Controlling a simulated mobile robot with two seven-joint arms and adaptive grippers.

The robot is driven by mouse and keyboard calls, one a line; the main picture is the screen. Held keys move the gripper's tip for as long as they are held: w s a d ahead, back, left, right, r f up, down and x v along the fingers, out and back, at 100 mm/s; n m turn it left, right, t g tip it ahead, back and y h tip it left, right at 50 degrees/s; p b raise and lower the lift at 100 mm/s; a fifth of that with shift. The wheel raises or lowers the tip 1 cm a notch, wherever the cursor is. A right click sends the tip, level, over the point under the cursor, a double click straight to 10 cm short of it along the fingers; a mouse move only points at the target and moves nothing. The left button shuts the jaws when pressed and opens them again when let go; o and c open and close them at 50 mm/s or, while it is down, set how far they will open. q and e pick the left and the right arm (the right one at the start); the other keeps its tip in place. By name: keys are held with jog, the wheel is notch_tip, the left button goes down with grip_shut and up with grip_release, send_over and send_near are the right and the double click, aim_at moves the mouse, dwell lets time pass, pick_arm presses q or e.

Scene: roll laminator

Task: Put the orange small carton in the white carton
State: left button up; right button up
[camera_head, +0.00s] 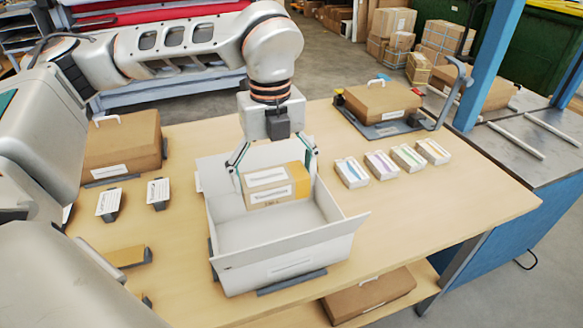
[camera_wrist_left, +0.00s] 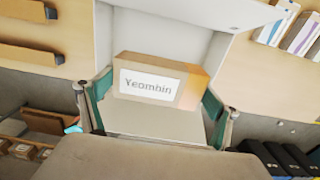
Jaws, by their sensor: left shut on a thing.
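The orange small carton (camera_head: 275,186) has white labels and is held between the fingers of my left gripper (camera_head: 275,168). It is over the back part of the open white carton (camera_head: 265,262), within its walls as seen from the head. I cannot tell whether it touches the carton's floor. In the left wrist view the orange small carton (camera_wrist_left: 160,82) sits between the two green-lined fingers of my left gripper (camera_wrist_left: 158,105), with the white carton (camera_wrist_left: 165,22) around it. The white carton's flaps are spread open. My right gripper does not show.
Several small striped boxes (camera_head: 380,165) stand in a row right of the white carton. A brown case (camera_head: 122,142) is at the left, and another (camera_head: 382,98) lies on a dark tray at the back. Two label holders (camera_head: 158,192) stand left of the carton. The table's right front is clear.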

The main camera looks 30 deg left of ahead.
pick_arm(q)
jog(key=shift+f, duration=0.6)
jog(key=shift+s, duration=0.3)
jog(key=shift+s+f, duration=0.1)
jog(key=shift+f, duration=0.05)
jog(key=shift+f+b, duration=0.5)
jog(key=shift+f, duration=0.2)
notch_tip(320, 180, down, 11)
jog(key=b, duration=0.7)
jog(key=shift+f, duration=0.2)
jog(key=shift+f+b, duration=0.3)
jog(key=shift+b, duration=0.05)
jog(key=shift+f, duration=0.25)
jog(key=o, duration=1)
jog(key=shift+r, duration=0.1)
notch_tip(320, 180, up, 12)
jog(key=shift+f, duration=0.1)
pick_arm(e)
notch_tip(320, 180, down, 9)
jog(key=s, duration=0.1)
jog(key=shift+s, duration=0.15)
